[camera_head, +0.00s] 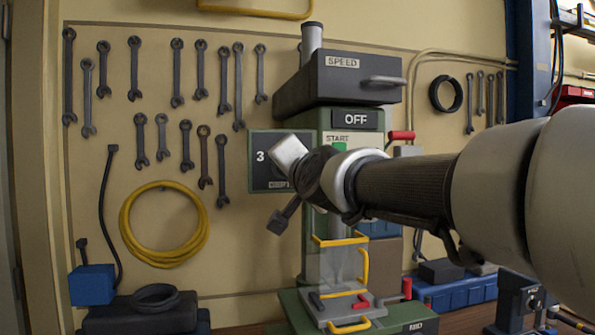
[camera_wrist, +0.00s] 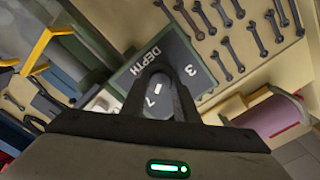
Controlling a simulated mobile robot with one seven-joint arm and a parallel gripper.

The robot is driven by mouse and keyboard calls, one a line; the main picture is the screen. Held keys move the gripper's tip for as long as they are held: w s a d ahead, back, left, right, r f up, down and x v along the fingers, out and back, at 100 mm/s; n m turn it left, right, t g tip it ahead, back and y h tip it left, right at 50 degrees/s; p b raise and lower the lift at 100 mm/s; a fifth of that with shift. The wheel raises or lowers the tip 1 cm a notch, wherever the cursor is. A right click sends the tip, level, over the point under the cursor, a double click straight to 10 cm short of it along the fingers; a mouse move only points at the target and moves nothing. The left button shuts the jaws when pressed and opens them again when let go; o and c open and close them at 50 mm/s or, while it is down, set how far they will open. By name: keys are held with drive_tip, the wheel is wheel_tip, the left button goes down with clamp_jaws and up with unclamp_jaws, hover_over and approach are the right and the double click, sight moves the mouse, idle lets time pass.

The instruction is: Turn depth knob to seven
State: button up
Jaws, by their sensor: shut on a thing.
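The depth panel (camera_head: 263,145) is a dark board with a green edge on the left of the drill press. It reads "3" on the left and "DEPTH" along the bottom. My gripper (camera_head: 290,155) reaches it from the right and covers much of its face. In the wrist view the panel (camera_wrist: 180,55) shows tilted, with "DEPTH" and "3" beyond the fingers. My gripper (camera_wrist: 157,80) is shut on the grey depth knob (camera_wrist: 157,91). A white mark shows on the knob between the fingers, close to a "7". Most of the knob is hidden, so its exact setting is unclear.
The speed housing (camera_head: 335,78) with its lever, an OFF plate (camera_head: 356,119) and a START label are above my arm. A clear guard with yellow handles (camera_head: 341,241) is below. Wrenches (camera_head: 186,145) and a yellow hose (camera_head: 130,225) hang on the left wall.

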drive_tip(key=o, duration=1.1)
drive_tip(key=shift+c, duration=0.2)
drive_tip(key=v, duration=1.7)
drive_tip(key=shift+s, duration=0.25)
drive_tip(key=shift+d, duration=0.15)
drive_tip(key=s+d+f+n+g+h+p, duration=0.2)
drive_tip(key=s+d+f+g+p, duration=0.3)
drive_tip(key=f, duration=0.6)
drive_tip(key=s+d+f+n+g+h+p, duration=0.3)
drive_tip(key=s+d+f+g+p, duration=0.3)
drive_tip(key=s+f, duration=0.3)
drive_tip(key=shift+d+f+n+g, duration=0.45)
drive_tip(key=shift+f+n, duration=0.35)
drive_tip(key=shift+f, duration=0.1)
